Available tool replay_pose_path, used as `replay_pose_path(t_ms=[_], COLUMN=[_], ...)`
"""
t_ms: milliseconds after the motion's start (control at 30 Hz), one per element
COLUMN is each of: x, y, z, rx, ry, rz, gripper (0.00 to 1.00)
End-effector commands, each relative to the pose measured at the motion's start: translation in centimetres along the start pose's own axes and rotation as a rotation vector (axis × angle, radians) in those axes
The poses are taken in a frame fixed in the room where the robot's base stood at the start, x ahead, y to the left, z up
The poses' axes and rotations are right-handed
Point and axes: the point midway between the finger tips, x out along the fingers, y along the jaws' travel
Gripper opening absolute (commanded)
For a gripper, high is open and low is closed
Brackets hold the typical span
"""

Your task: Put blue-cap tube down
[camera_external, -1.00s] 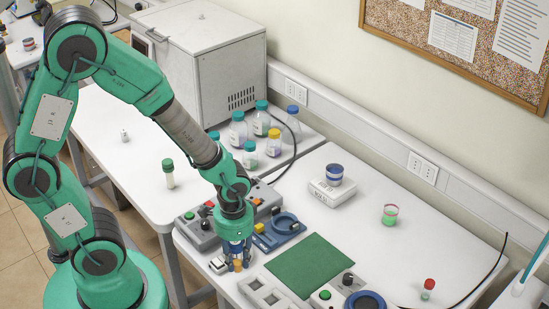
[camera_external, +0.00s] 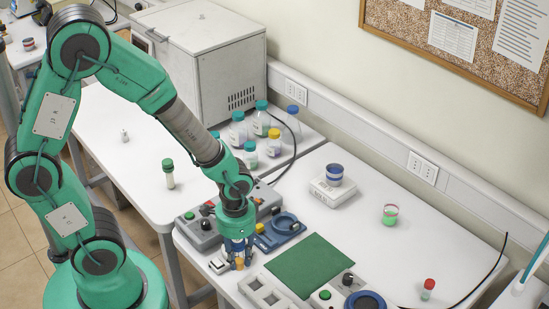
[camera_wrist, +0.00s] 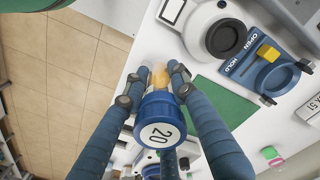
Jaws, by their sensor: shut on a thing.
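The blue-cap tube has a blue cap (camera_wrist: 161,131) with a white label reading "20" and an amber body (camera_wrist: 160,76), pointing away from the wrist camera. In the external view my gripper (camera_external: 238,258) points down near the left front edge of the right-hand table, with the amber lower end of the tube (camera_external: 239,264) showing between the fingers. I cannot tell whether the tube touches the table.
A green mat (camera_external: 310,266) lies right of the gripper. Behind stand a grey control box (camera_external: 199,226) and a blue fixture (camera_external: 279,232) marked "OPEN" and "HOLD" in the wrist view. A pale block with square openings (camera_external: 265,294) lies in front. A red-cap vial (camera_external: 428,289) stands far right.

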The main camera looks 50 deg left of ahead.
Motion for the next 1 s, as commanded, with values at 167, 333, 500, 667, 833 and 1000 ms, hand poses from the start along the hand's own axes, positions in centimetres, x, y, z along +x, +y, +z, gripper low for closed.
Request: replay_pose_path(t_ms=[167, 333, 500, 667, 833, 1000], x=[-0.6, -1.3, -2.1, -2.6, -3.0, -3.2], y=[-0.9, -2.2, -4.0, -5.8, -8.0, -10.3], z=[-1.6, -4.1, -7.0, -9.5, -12.2, -14.8], rx=[-0.061, -0.152, -0.261, -0.364, -0.473, -0.583], ry=[-0.001, -0.001, 0.0, -0.001, -0.001, -0.001], rz=[0.0, 0.0, 0.0, 0.0, 0.0, 0.0], gripper=[0.0, 0.0, 0.0, 0.0, 0.0, 0.0])
